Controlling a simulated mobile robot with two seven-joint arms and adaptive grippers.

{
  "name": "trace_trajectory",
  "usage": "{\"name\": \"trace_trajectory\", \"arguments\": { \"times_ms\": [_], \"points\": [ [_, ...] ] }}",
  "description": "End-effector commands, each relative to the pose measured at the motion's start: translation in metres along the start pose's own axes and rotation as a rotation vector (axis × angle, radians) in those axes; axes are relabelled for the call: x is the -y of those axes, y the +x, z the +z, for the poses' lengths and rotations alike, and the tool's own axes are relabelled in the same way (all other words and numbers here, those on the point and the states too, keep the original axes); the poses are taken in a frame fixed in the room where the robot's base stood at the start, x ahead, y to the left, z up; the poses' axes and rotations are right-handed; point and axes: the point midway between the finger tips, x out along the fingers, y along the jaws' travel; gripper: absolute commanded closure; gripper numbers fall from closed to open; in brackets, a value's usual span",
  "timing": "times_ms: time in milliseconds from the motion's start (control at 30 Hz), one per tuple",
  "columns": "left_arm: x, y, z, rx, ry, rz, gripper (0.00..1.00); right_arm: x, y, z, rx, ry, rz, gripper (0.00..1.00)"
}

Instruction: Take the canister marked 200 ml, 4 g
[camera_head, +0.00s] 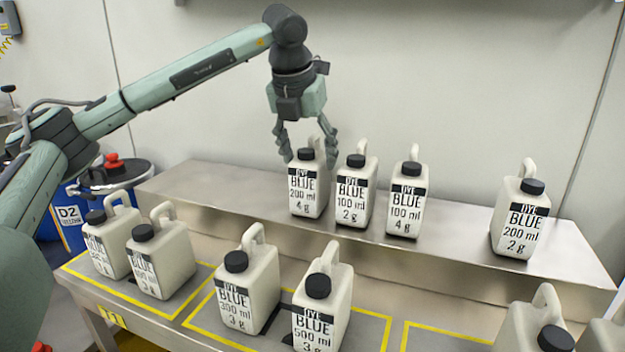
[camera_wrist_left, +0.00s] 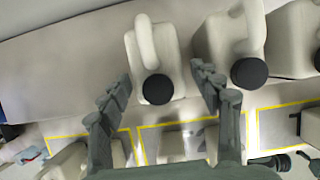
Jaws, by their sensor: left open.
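The canister marked 200 ml, 4 g (camera_head: 308,190) is off-white with a black cap and a BLUE label. It stands upright at the left end of the row on the raised metal shelf. My left gripper (camera_head: 308,152) is open above it, with its fingers pointing down around the handle's height. In the left wrist view the canister (camera_wrist_left: 158,50) lies between the two open fingers (camera_wrist_left: 160,92), its black cap toward me. I cannot tell whether a finger touches it. My right gripper is not in view.
On the shelf (camera_head: 450,225) stand canisters marked 100 ml 2 g (camera_head: 354,198), close on the right, 100 ml 4 g (camera_head: 406,208), and 200 ml 2 g (camera_head: 520,228). Several more stand on the lower table in front, including a 500 ml one (camera_head: 322,325). A wall is behind.

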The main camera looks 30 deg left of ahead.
Motion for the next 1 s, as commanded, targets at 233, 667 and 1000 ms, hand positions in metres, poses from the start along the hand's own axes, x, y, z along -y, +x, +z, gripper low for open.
{"name": "trace_trajectory", "arguments": {
  "times_ms": [233, 667, 1000],
  "points": [
    [-0.001, 0.020, -0.001, -0.001, 0.000, 0.001, 0.36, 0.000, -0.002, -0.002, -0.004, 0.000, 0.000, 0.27],
    [-0.004, 0.064, -0.004, 0.000, -0.001, -0.001, 0.36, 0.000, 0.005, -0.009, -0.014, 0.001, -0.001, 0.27],
    [-0.004, 0.063, -0.004, 0.000, -0.001, -0.001, 0.60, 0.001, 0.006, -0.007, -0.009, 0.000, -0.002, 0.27]
  ]
}}
